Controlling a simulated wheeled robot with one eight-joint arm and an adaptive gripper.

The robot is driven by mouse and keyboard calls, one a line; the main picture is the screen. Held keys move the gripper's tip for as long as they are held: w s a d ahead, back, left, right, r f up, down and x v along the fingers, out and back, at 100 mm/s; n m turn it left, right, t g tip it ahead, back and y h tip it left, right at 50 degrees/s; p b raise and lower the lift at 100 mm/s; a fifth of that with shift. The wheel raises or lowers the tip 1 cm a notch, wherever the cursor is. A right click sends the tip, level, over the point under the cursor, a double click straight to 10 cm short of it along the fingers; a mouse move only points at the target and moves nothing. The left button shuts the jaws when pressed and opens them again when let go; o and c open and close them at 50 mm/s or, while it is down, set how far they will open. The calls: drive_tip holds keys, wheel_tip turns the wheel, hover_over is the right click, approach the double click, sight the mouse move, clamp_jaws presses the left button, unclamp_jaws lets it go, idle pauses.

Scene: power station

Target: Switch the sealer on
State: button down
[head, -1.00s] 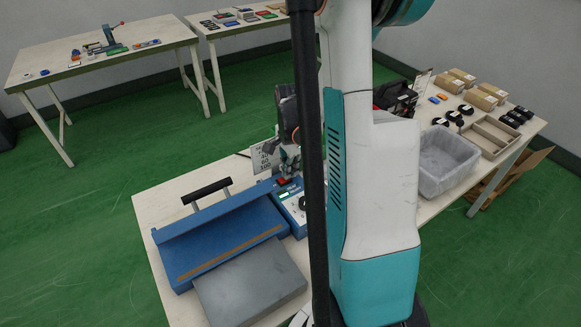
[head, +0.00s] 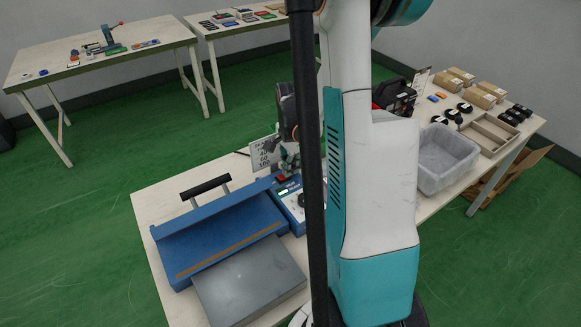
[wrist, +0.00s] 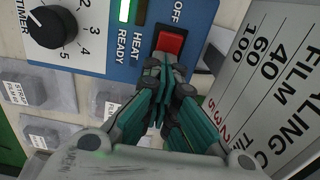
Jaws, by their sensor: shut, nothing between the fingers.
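The blue sealer (head: 215,232) sits on the near table, with a black-handled bar across its back. Its control panel (wrist: 185,14) fills the top of the wrist view, with a timer knob (wrist: 52,27), a lit green light (wrist: 126,11) beside the HEAT READY lettering, and a red rocker switch (wrist: 170,42) beside the word OFF. My gripper (wrist: 168,68) is shut and empty, its fingertips right at the lower edge of the red switch. They hide part of it, and I cannot tell whether they touch it. In the head view my gripper (head: 289,160) is over the panel.
A sealing chart sign (wrist: 275,75) stands close to the right of my fingers. A grey plate (head: 250,283) lies in front of the sealer. A grey bin (head: 445,160) and a divided tray (head: 488,135) stand farther right on the table.

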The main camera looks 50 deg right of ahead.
drive_tip(key=shift+s+d+r+p, duration=0.1)
drive_tip(key=shift+d+r+p, duration=0.05)
drive_tip(key=shift+d+p, duration=0.2)
drive_tip(key=d+r+p, duration=0.3)
drive_tip(key=r+p, duration=0.3)
drive_tip(key=r, duration=0.7)
drive_tip(key=shift+s+r, duration=0.3)
drive_tip(key=shift+s, duration=0.05)
